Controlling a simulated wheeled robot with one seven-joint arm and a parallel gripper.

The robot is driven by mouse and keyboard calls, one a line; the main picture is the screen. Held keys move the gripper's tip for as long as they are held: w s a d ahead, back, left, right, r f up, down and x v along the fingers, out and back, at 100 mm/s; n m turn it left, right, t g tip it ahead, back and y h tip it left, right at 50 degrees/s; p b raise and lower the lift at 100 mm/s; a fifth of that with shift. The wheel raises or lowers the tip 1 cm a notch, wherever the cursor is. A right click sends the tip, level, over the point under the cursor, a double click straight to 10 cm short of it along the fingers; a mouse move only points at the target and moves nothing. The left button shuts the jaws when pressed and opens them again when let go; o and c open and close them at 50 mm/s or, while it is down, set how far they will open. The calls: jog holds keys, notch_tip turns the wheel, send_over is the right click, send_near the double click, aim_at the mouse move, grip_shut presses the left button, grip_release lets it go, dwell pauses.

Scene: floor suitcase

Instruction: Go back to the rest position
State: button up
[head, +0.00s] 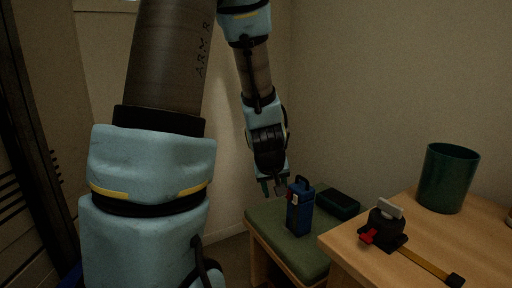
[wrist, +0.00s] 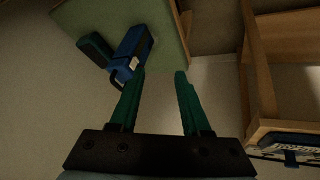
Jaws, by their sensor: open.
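My gripper (head: 272,186) hangs beside and a little above the green-topped bench (head: 270,228) in the head view. In the wrist view my gripper (wrist: 159,76) has its two green fingers spread apart with nothing between them. A blue case with a dark handle (head: 300,214) stands upright on the bench, just right of my gripper. The blue case also shows in the wrist view (wrist: 134,47), near the left fingertip; I cannot tell whether they touch.
A dark green tray or box (head: 339,204) lies on the bench behind the blue case. A wooden table (head: 350,240) at the right holds a green bin (head: 447,178), a black device with a red part (head: 384,226) and a yellow strap (head: 424,262). Walls stand close behind the bench.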

jog(key=s+a+f+m+g+y+b, duration=0.2)
jog(key=s+a+f+g+b, duration=0.15)
jog(key=s+a, duration=0.8)
jog(key=w+p+v, duration=0.3)
jog(key=p+v, duration=1.2)
jog(key=shift+w+a+r+g, duration=0.25)
jog(key=shift+a+r+g, duration=0.1)
jog(key=shift+r+g, duration=0.1)
